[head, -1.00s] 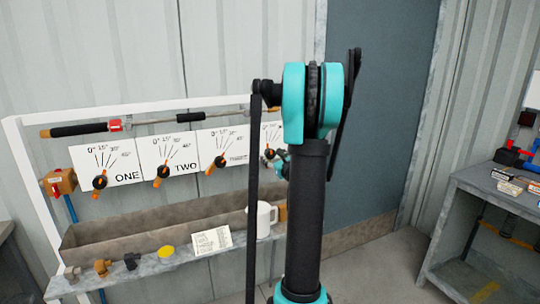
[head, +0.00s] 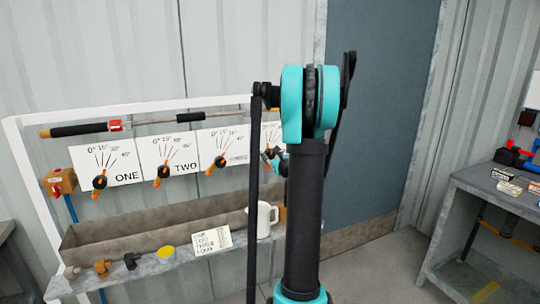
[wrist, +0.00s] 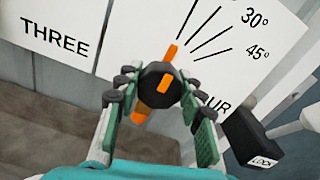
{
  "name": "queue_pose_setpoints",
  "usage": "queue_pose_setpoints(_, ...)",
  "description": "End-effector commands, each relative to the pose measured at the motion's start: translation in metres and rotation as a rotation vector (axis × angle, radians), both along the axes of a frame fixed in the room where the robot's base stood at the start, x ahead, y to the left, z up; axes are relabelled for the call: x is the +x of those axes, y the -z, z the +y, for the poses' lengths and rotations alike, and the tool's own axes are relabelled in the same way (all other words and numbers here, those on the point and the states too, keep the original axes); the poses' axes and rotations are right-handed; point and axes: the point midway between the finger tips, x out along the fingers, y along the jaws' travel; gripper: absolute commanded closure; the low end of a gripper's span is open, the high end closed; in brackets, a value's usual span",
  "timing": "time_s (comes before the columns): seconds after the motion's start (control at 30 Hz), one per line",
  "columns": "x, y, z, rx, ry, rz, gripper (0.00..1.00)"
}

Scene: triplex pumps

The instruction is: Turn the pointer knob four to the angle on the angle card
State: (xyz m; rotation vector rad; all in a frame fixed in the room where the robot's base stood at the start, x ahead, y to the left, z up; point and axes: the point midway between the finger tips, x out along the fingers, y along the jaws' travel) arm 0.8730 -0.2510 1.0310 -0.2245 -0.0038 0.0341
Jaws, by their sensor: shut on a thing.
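In the wrist view, pointer knob four (wrist: 157,82) has a black hub and an orange pointer on a white dial plate (wrist: 245,85). Its tip points up and slightly right, roughly in line with the leftmost visible scale line. The 30° and 45° marks lie further right; the lower labels are out of view. My gripper (wrist: 155,98) is shut on the knob, one finger on each side. In the head view my arm hides much of knob four. The angle card (head: 210,240) appears to be the white card on the bench ledge; its writing is too small to read surely.
Knob one (head: 99,182), knob two (head: 163,171) and knob three (head: 221,161) are in a row to the left. A white mug (head: 263,218) stands beside the card. A black block marked LOCK (wrist: 250,135) is close right of my gripper.

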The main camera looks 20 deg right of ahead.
Motion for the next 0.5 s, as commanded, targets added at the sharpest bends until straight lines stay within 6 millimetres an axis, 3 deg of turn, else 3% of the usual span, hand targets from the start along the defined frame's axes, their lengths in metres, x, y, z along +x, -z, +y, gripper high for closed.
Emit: queue_pose_setpoints(0.5, -0.0002, 0.0000, 0.0000, 0.058, 0.000, 0.002, 1.00)
